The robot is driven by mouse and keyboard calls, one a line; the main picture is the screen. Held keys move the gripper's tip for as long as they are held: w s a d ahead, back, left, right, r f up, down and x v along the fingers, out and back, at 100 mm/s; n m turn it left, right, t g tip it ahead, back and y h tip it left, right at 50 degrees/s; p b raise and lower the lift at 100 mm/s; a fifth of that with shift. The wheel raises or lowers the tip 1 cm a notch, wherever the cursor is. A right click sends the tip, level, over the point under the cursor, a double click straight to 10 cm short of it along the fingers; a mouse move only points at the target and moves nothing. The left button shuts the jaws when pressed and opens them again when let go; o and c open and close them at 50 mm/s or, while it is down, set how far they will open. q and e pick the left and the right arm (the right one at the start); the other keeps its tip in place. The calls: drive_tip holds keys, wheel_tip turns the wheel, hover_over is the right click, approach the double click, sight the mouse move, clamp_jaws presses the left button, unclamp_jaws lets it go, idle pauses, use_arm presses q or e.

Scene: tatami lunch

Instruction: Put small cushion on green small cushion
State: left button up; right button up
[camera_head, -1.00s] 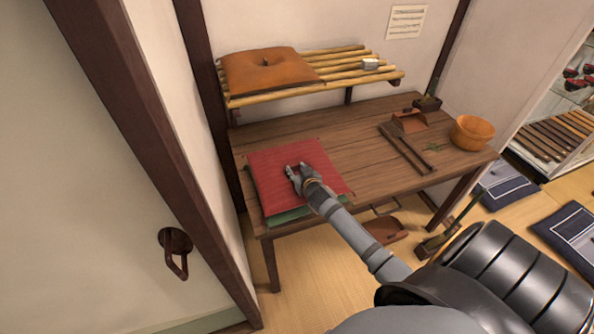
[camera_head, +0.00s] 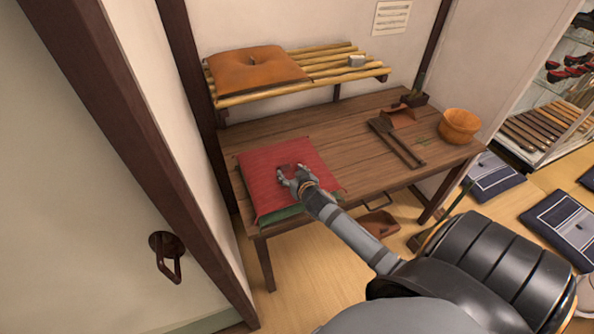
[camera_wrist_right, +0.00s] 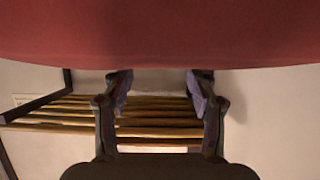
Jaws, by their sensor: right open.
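A red small cushion (camera_head: 262,187) lies on top of a green small cushion (camera_head: 283,214) on the left part of the wooden table. Only a strip of the green cushion shows along the front edge; the rest is hidden. My right gripper (camera_head: 291,174) is at the red cushion's middle, seen from above. The right wrist view shows the red cushion (camera_wrist_right: 160,35) across the top and my right gripper's (camera_wrist_right: 158,92) two fingers spread apart with nothing between them. I cannot tell whether the fingers touch the cushion. My left gripper is not in view.
A bamboo shelf (camera_head: 325,67) above the table's back holds an orange-brown cushion (camera_head: 255,70). On the table (camera_head: 345,150) are a dustpan (camera_head: 402,115), a dark long tool (camera_head: 398,145) and a wooden bowl (camera_head: 460,126). A wall and dark post stand close at left.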

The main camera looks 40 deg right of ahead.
drive_tip(key=v, duration=0.8)
drive_tip(key=shift+f, duration=0.1)
drive_tip(key=s+a+f+n+g+y, duration=0.1)
drive_tip(key=s+a+f+n+g, duration=0.1)
drive_tip(key=s+a+g, duration=0.5)
drive_tip(key=s+a+f+n+g+y, duration=0.1)
drive_tip(key=s+a+f+g, duration=0.1)
drive_tip(key=s, duration=0.8)
drive_tip(key=s+d+f+g, duration=0.1)
drive_tip(key=s+f, duration=0.1)
drive_tip(key=f, duration=1.2)
drive_tip(key=s+d+f+g, duration=0.1)
drive_tip(key=s+f, duration=0.1)
drive_tip(key=f, duration=1.2)
drive_tip(key=s+d+f, duration=0.1)
drive_tip(key=s+f, duration=1.3)
drive_tip(key=s, duration=0.3)
drive_tip(key=shift+d+f+g, duration=0.25)
drive_tip(key=shift+f+g, duration=0.1)
drive_tip(key=shift+g, duration=0.05)
